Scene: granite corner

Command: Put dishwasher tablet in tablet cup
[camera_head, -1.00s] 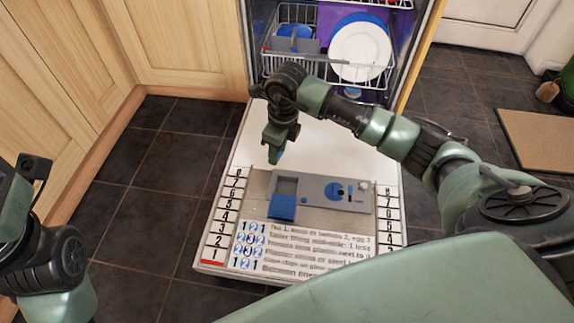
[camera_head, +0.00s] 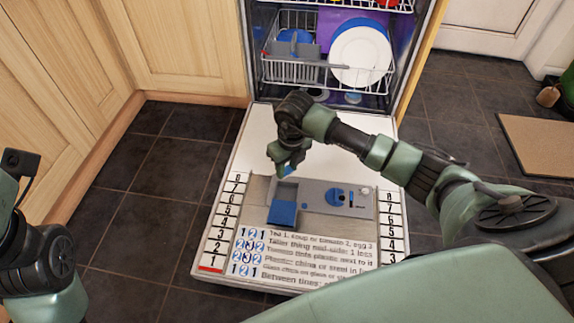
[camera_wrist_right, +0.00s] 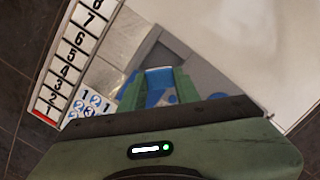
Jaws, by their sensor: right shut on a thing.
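My right gripper (camera_head: 287,171) is just above the open tablet cup (camera_head: 286,189) in the dispenser on the lowered dishwasher door. It also shows in the right wrist view (camera_wrist_right: 158,88), where its two green fingers are shut on a small blue dishwasher tablet (camera_wrist_right: 159,76). The fingers mostly hide the tablet in the head view. The cup is a grey recess with its blue lid (camera_head: 282,214) open toward the near side. I cannot tell whether the tablet touches the cup. Part of my left arm shows at the left edge, but its fingertips are out of view.
The dispenser panel (camera_head: 350,199) has a blue round cap right of the cup. A printed label (camera_head: 300,250) and number strips cover the near door. Behind, the lower rack (camera_head: 293,70) holds a white plate (camera_head: 360,55). Cupboards stand on the left.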

